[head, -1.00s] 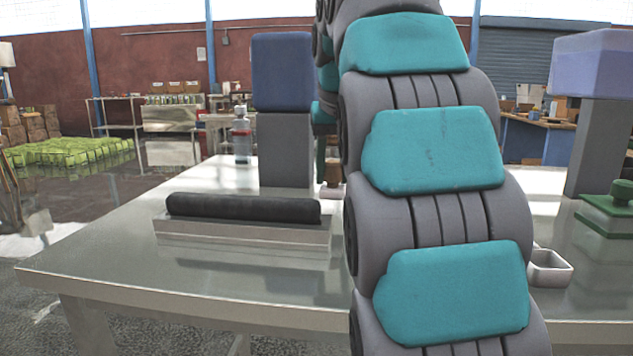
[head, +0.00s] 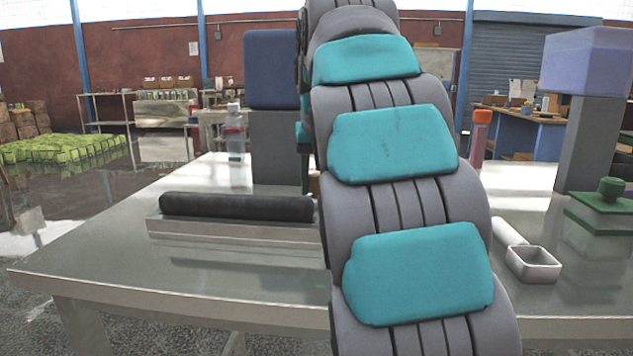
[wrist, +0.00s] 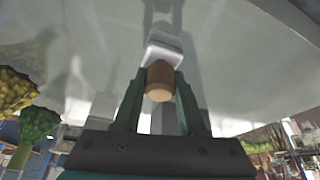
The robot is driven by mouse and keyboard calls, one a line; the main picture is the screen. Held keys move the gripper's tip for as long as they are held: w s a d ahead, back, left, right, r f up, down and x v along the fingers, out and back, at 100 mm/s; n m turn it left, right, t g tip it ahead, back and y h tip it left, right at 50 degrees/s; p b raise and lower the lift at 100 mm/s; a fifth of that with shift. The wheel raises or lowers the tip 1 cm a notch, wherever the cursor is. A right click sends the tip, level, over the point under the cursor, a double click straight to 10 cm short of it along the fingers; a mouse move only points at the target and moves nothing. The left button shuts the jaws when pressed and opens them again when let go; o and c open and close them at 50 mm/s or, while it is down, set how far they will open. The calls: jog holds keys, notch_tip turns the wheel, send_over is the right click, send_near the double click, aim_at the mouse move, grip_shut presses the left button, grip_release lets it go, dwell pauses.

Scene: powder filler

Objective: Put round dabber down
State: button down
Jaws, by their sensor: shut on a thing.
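In the wrist view my gripper (wrist: 161,77) has its two dark green fingers closed around the round dabber (wrist: 159,86), whose brown, rounded end faces the camera. A pale block-like shape (wrist: 164,50) shows just beyond the fingertips; I cannot tell whether it is part of the dabber. The grey tabletop (wrist: 235,60) lies beyond. In the head view my arm hides the gripper and nearly all of the dabber. I cannot tell whether the dabber touches the table.
On the table (head: 110,262) are a black roller (head: 236,207) on a grey base, a clear bottle (head: 235,145), a white scoop (head: 533,264), an orange-capped tube (head: 480,138) and a green-lidded box (head: 602,215). Blue (head: 272,70) and purple (head: 588,62) blocks top grey posts. The front left is clear.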

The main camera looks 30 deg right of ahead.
jog(key=shift+f, duration=0.15)
jog(key=shift+c, duration=2.4)
grip_release()
